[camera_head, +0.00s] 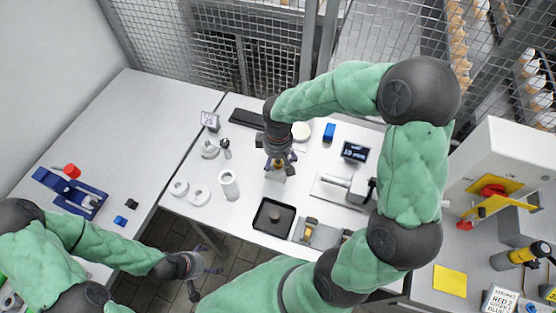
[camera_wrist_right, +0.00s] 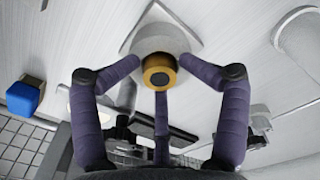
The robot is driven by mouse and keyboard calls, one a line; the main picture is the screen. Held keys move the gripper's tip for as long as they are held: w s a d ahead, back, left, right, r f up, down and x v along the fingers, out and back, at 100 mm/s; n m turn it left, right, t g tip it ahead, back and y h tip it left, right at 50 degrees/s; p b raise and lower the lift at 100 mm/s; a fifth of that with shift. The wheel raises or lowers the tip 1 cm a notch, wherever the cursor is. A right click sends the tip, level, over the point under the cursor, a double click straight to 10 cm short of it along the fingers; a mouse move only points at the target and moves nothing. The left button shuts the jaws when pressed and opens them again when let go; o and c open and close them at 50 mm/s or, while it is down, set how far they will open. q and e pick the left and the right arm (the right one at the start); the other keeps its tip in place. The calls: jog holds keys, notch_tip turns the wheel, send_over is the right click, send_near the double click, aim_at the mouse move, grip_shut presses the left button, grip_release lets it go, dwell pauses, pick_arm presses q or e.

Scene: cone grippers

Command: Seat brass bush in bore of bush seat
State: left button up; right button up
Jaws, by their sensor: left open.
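The brass bush (camera_wrist_right: 159,71) shows end-on in the right wrist view as a yellow ring with a dark centre. The three fingers of my right gripper (camera_wrist_right: 160,68) close in around it, and it appears held between their tips. The pale grey bush seat (camera_wrist_right: 190,38) lies directly behind the bush in that view; its bore is hidden. In the head view my right gripper (camera_head: 281,161) points down over the seat (camera_head: 275,174). Whether the bush touches the seat I cannot tell. My left gripper (camera_head: 207,265) is open and empty, low at the front, over the floor gap.
A black tray (camera_head: 257,226), a white cylinder (camera_head: 229,185) and white round parts (camera_head: 199,196) stand nearby. A keyboard (camera_head: 246,117) lies at the back.

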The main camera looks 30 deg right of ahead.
aim_at(278, 162)
jog(key=shift+s+a+f, duration=0.1)
jog(key=shift+s+f, duration=0.05)
jog(key=shift+s, duration=0.15)
jog(key=shift+r+p, duration=0.25)
jog(key=shift+p, duration=0.05)
notch_tip(278, 162, up, 13)
jog(key=p, duration=0.4)
jog(key=shift+w, duration=0.25)
